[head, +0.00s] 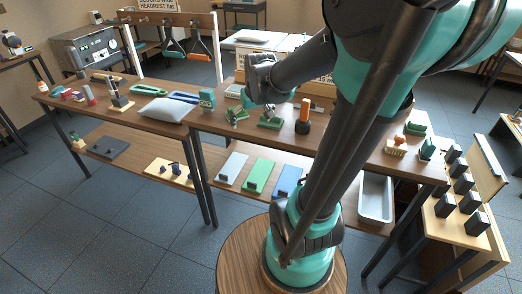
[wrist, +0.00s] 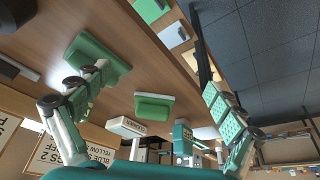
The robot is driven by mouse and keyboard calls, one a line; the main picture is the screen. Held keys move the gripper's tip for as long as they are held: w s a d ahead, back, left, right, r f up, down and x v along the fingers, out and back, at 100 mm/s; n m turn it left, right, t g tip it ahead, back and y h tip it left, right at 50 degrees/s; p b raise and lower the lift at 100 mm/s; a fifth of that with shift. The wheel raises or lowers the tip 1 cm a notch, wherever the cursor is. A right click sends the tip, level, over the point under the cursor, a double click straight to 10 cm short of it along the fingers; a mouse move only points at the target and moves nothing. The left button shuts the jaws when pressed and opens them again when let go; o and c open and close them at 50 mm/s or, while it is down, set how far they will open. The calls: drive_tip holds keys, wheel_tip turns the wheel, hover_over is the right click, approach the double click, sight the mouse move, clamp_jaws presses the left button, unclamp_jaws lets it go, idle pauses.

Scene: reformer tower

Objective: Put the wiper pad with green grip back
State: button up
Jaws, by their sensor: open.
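My gripper (head: 253,112) is open over the middle of the long wooden table, its fingers spread apart in the wrist view (wrist: 156,88). A green block with a wider lower edge (wrist: 153,107) shows between the fingers, apart from both; I cannot tell for sure that it is the wiper pad with green grip. A larger green piece (wrist: 110,62) lies beside the left finger, which partly covers it. In the head view a green piece (head: 270,122) lies on the table just below my gripper. Nothing is held.
An orange-handled tool (head: 303,118) stands close on the right. A green-fronted device (head: 207,99) and a grey cushion (head: 165,109) are on the left. Pale, green (head: 258,174) and blue plates lie on the lower shelf (head: 210,184). A stamp (head: 396,146) and green pieces (head: 427,149) stand at the right end.

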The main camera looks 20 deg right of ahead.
drive_tip(key=s+f, duration=0.5)
drive_tip(key=s, duration=0.2)
drive_tip(key=s+d+f+m, duration=0.1)
drive_tip(key=s+f, duration=0.4)
drive_tip(key=s, duration=0.3)
drive_tip(key=shift+d, duration=0.3)
drive_tip(key=shift+r, duration=0.1)
